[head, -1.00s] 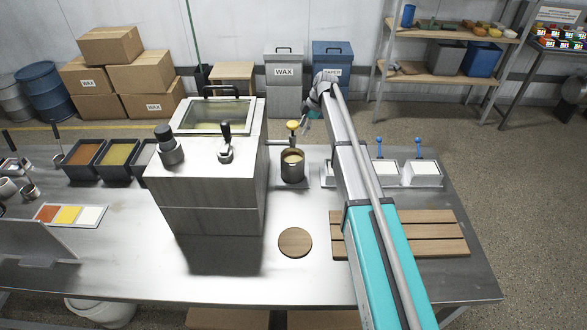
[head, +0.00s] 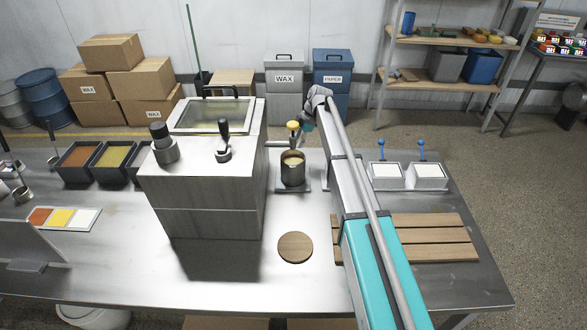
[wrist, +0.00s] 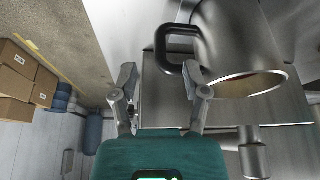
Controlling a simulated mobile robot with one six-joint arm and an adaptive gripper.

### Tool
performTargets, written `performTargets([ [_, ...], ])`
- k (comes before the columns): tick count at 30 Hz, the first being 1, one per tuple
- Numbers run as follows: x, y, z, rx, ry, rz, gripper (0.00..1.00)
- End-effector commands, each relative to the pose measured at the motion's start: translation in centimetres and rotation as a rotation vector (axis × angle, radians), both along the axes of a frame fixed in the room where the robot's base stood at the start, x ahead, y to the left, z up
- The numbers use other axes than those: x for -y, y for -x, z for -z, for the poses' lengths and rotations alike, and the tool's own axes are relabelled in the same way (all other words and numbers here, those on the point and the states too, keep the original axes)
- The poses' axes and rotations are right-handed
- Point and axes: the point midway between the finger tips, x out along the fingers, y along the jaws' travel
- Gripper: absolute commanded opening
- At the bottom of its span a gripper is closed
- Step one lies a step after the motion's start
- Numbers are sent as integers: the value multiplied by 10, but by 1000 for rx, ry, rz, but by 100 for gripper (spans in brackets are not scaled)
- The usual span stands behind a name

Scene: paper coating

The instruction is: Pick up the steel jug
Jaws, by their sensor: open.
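The steel jug (head: 293,172) stands upright under the spout of the metal tank, with a tan content showing at its mouth. In the wrist view the jug (wrist: 240,45) fills the upper right, its dark handle (wrist: 162,45) facing my gripper. My gripper (wrist: 160,76) is open, its two fingers apart just short of the handle. The right fingertip overlaps the handle's lower end in the picture; I cannot tell whether they touch. In the head view my gripper is mostly hidden behind my arm.
A round wooden disc (head: 295,247) lies in front. Wooden slats (head: 430,237) and two white-topped blocks (head: 387,171) are to the right. Bare tabletop lies around the disc.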

Motion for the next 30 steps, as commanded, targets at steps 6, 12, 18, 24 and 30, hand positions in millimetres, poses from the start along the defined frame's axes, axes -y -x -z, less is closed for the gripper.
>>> performTargets([
  [6,0,0,3,0,0,0,60],
  [12,-4,1,15,0,0,0,60],
  [18,-10,2,31,0,0,0,60],
  [24,-16,3,45,1,0,0,60],
  [30,-20,4,51,1,0,1,60],
])
